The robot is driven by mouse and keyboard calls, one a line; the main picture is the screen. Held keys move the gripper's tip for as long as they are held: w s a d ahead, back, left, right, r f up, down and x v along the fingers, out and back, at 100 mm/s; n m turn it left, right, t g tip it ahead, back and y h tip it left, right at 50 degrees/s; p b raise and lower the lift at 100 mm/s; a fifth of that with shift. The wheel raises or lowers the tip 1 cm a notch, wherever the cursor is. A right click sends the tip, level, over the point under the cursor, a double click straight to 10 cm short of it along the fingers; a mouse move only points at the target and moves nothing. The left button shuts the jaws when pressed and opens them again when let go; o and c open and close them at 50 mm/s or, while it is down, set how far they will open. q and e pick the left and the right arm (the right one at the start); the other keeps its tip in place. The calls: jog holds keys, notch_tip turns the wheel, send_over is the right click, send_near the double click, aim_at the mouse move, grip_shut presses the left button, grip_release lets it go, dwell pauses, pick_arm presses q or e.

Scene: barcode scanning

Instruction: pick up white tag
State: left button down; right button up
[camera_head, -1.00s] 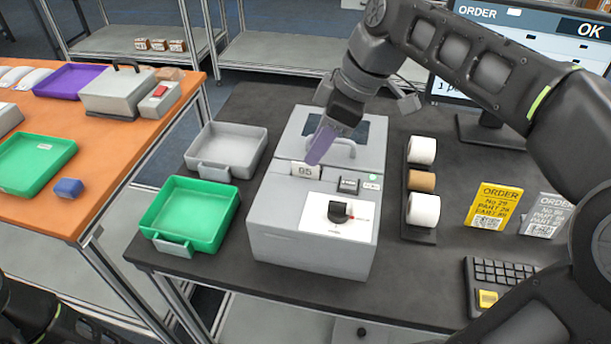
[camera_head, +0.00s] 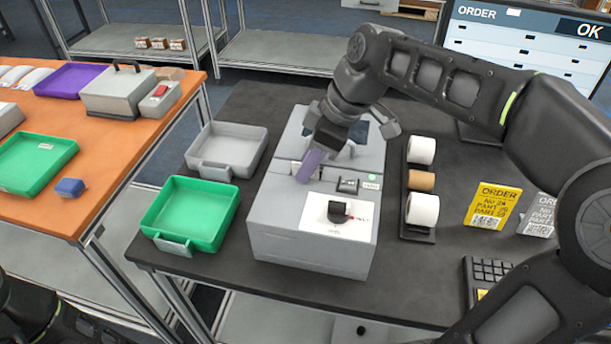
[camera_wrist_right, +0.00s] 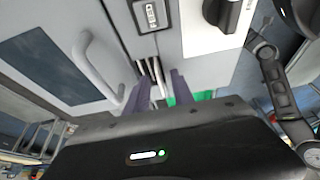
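The white tag stands out of the slot on the grey printer (camera_head: 275,225). In the head view my right gripper (camera_head: 304,177) is down over the tag's spot and hides most of it; a small pale edge (camera_head: 296,167) shows beside the finger. In the right wrist view, the two purple-grey fingers of the right gripper (camera_wrist_right: 162,80) are apart. Thin white upright edges (camera_wrist_right: 153,72) show at the slot between them, probably the tag seen nearly edge-on. I cannot see contact. My left gripper is not in view; only dark arm parts show at the lower left.
The printer's handle (camera_wrist_right: 97,65) is close beside the right gripper. A black knob (camera_head: 338,211) sits on its front. Left are a green tray (camera_head: 166,225) and a grey tray (camera_head: 214,172); right are a roll holder (camera_head: 418,236), order cards (camera_head: 492,206) and a keyboard (camera_head: 482,270).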

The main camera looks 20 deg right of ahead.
jog(key=shift+c, duration=0.4)
grip_shut()
